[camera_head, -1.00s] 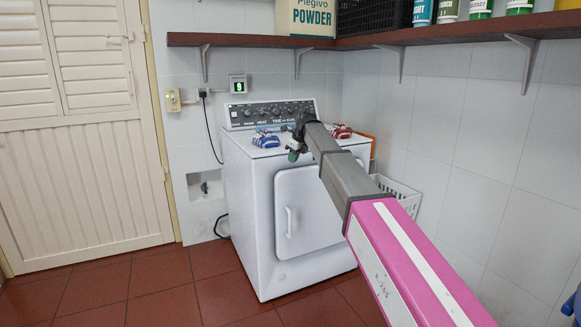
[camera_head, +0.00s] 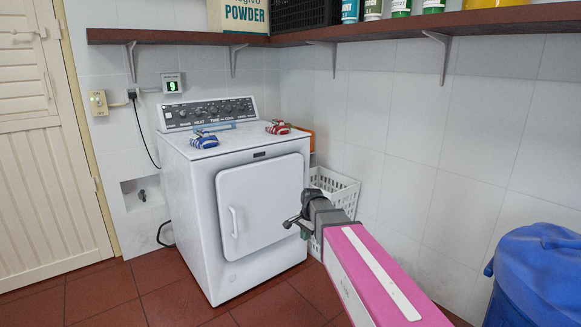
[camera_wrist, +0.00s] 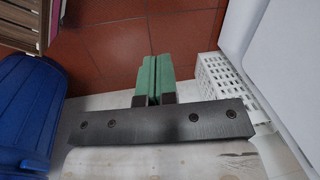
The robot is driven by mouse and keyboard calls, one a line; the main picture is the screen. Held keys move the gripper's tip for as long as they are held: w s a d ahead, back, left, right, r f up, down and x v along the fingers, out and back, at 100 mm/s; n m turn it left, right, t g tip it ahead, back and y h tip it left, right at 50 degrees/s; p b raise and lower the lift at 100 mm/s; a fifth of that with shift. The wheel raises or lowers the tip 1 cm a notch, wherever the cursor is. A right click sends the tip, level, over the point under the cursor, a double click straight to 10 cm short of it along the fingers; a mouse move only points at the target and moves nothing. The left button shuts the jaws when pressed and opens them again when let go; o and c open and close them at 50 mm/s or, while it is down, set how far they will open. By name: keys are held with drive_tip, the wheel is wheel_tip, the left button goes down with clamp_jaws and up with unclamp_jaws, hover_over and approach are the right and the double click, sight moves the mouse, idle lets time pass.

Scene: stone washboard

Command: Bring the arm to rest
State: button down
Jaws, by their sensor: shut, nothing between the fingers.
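My gripper (camera_head: 303,228) is at the end of my pink and grey arm, in front of the right side of the white dryer (camera_head: 258,212) in the head view. The arm is drawn in short and the gripper hangs clear of the dryer's front. In the wrist view the two green fingers of my gripper (camera_wrist: 153,80) lie together with nothing between them, above the red tile floor (camera_wrist: 110,40). The dryer's white side shows at the right of the wrist view.
A white basket (camera_head: 335,188) stands between dryer and wall, close behind my gripper. A blue bin (camera_head: 543,270) stands at right. A blue item (camera_head: 204,139) and a red item (camera_head: 278,127) lie on the dryer. A shelf (camera_head: 400,28) runs above. Floor at left is free.

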drive_tip(key=s+d+f+n, duration=0.4)
drive_tip(key=s+d, duration=0.2)
drive_tip(key=s, duration=0.3)
drive_tip(key=s+d+f+n+g+h, duration=0.1)
drive_tip(key=s+d+f+n, duration=0.4)
drive_tip(key=s+d, duration=0.2)
drive_tip(key=shift+s+f, duration=0.25)
drive_tip(key=shift+s, duration=0.65)
